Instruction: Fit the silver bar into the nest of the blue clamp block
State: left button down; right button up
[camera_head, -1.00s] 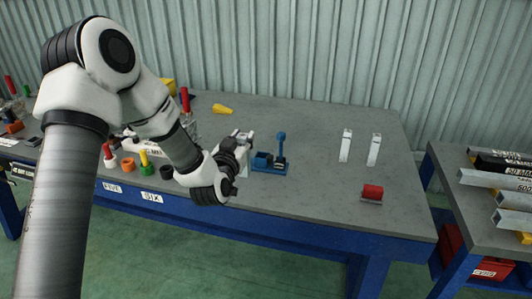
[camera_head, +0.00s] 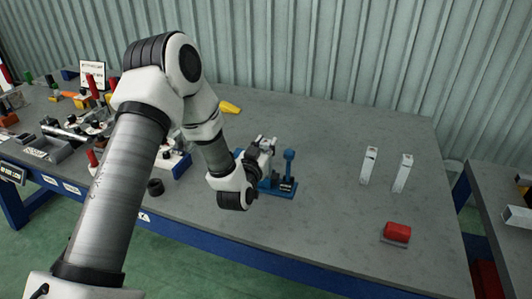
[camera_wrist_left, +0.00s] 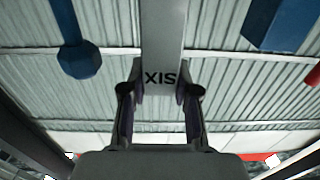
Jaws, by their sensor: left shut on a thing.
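The silver bar (camera_wrist_left: 160,35), printed SIX, is between the two fingers of my left gripper (camera_wrist_left: 160,92) in the left wrist view. The fingers are shut on it, and the bar runs out past the top edge of that view. In the head view my left gripper (camera_head: 265,146) is right beside the blue clamp block (camera_head: 284,190), at its left and rear, and covers part of it. The clamp's blue lever (camera_head: 289,166) stands upright. A blue knob (camera_wrist_left: 80,60) and a blue block (camera_wrist_left: 283,24) flank the bar in the left wrist view. The nest cannot be made out.
Two silver bars (camera_head: 369,166) (camera_head: 402,174) lie on the grey table at the right. A red piece (camera_head: 397,232) sits near the front right. A yellow piece (camera_head: 231,107) lies behind my arm. Several fixtures crowd the left. The table between clamp and bars is clear.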

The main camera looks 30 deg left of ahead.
pick_arm(q)
notch_tip(320, 180, down, 2)
jog(key=shift+w+f, duration=0.15)
jog(key=shift+f, duration=0.1)
jog(key=shift+s+r, duration=0.2)
jog(key=shift+f, duration=0.15)
jog(key=c, duration=0.9)
grip_release()
jog(key=shift+w+f, duration=0.1)
jog(key=shift+o, duration=0.2)
jog(key=shift+r, duration=0.35)
jog(key=b+v, duration=0.2)
jog(key=v, duration=1)
jog(key=shift+f, duration=0.15)
